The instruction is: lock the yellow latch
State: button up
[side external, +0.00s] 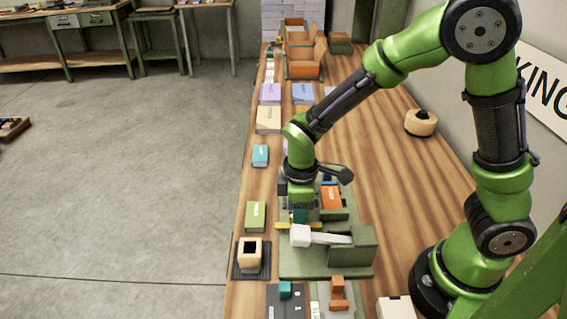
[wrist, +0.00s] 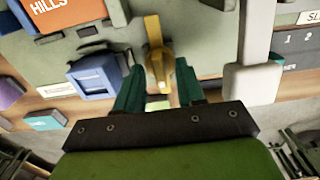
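The yellow latch (side external: 313,225) is on the green fixture (side external: 290,262), partly hidden by my gripper (side external: 299,214) in the side view. In the wrist view the yellow latch (wrist: 157,50) runs down between the two teal fingers of my gripper (wrist: 159,76). The fingers stand apart, one on each side of the latch, with visible gaps, so my gripper is open. I cannot tell how deep the fingertips reach beside the latch.
A white-headed lever (side external: 300,236) lies close to my gripper; its pale bar (wrist: 256,55) is right of the fingers in the wrist view. A blue block (wrist: 94,78) is left of them. An orange book (side external: 331,197) lies behind. The table's right side (side external: 400,190) is mostly clear.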

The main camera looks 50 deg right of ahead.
jog(key=shift+c, duration=0.4)
grip_shut()
jog(key=shift+m, duration=0.3)
jog(key=m, duration=1.3)
jog(key=shift+m, duration=2.1)
